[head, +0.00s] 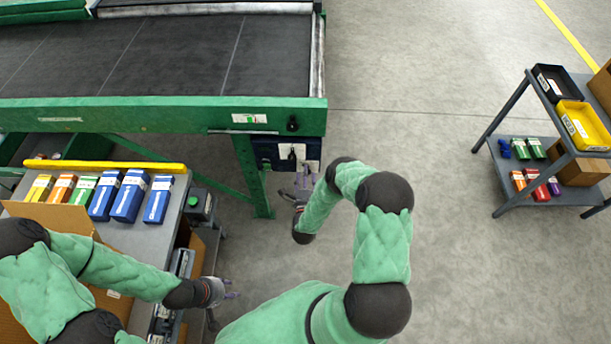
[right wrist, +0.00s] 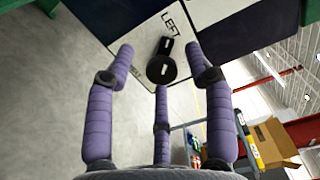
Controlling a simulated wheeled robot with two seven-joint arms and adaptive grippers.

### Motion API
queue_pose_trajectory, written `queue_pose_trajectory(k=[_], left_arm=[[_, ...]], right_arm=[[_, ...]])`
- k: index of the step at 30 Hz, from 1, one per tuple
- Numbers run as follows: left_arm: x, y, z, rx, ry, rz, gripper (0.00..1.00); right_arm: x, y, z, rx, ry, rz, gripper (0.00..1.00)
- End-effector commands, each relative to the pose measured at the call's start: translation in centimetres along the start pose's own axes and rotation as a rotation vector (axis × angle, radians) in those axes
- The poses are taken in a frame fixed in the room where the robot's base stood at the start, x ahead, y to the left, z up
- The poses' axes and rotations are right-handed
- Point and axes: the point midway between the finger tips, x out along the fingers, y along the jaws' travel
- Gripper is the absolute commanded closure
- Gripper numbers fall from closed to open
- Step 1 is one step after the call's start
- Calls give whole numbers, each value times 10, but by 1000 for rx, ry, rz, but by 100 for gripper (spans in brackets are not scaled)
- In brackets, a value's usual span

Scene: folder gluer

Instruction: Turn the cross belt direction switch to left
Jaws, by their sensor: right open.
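The cross belt direction switch (right wrist: 162,66) is a black round knob on a white plate marked LEFT, in the right wrist view. A narrower black part with a white mark extends from it towards the LEFT lettering. In the head view its white plate (head: 293,153) is on the dark blue box under the conveyor's end. My right gripper (right wrist: 163,80) is open with its purple fingers spread in front of the knob; contact cannot be judged. In the head view the right gripper (head: 301,188) is just below the box. My left gripper (head: 229,293) is far from the switch, beside the grey table; its fingers are too small to read.
The green conveyor frame (head: 160,112) runs above the switch box, with a green leg (head: 251,175) left of my right gripper. A grey table (head: 150,225) with several coloured boxes stands at left. A shelf cart (head: 525,205) stands at right. Floor between is clear.

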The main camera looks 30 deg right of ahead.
Motion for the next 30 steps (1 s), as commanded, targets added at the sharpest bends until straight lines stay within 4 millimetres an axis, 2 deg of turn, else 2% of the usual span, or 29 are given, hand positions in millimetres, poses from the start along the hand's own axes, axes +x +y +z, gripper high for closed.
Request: queue_pose_trajectory(k=[5,18,24,30], left_arm=[[0,0,0,0,0,0,60],[0,0,0,0,0,0,60],[0,0,0,0,0,0,60],[0,0,0,0,0,0,60]], right_arm=[[-15,2,0,0,-1,5,46],[-96,1,2,0,-4,2,46],[-115,0,2,0,-3,-1,46],[-119,0,2,0,-2,-2,46]])
